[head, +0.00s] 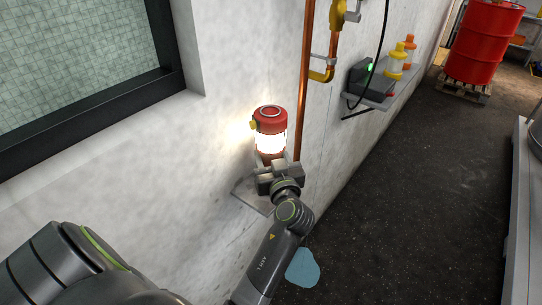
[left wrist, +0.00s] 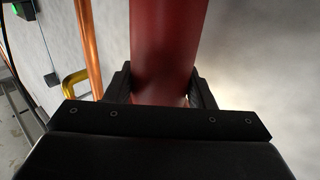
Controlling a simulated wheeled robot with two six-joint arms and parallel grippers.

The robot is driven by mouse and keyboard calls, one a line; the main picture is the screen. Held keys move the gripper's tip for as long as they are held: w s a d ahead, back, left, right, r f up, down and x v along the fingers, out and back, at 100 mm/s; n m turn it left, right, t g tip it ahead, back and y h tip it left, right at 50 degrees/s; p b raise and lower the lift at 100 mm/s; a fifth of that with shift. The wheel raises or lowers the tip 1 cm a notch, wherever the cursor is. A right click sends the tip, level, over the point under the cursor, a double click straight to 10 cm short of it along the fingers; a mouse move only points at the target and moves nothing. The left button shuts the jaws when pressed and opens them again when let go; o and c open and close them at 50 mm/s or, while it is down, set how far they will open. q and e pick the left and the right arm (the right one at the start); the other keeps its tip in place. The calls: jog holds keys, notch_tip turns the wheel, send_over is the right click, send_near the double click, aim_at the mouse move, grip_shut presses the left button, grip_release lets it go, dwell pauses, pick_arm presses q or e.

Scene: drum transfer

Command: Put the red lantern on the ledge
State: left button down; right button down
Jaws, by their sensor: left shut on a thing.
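The red lantern (head: 271,118), with a red cap and a bright glowing middle, is upright against the pale wall. My left gripper (head: 276,170) is shut on its lower part. In the left wrist view the lantern's red body (left wrist: 166,45) stands between the two black fingers of my left gripper (left wrist: 162,90). The grey ledge (head: 249,197) juts from the wall just below the lantern and is partly hidden by my gripper. I cannot tell whether the lantern's base touches it. My right gripper is not in view.
A copper pipe (head: 304,80) with a yellow valve runs down the wall right of the lantern. Farther along, a wall shelf (head: 377,101) holds a dark box and yellow-orange lamps. A red drum (head: 482,42) stands on a pallet.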

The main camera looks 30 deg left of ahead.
pick_arm(q)
jog(key=shift+r, duration=0.15)
jog(key=c, duration=1)
grip_release()
jog(key=o, duration=0.4)
jog(key=shift+c, duration=0.2)
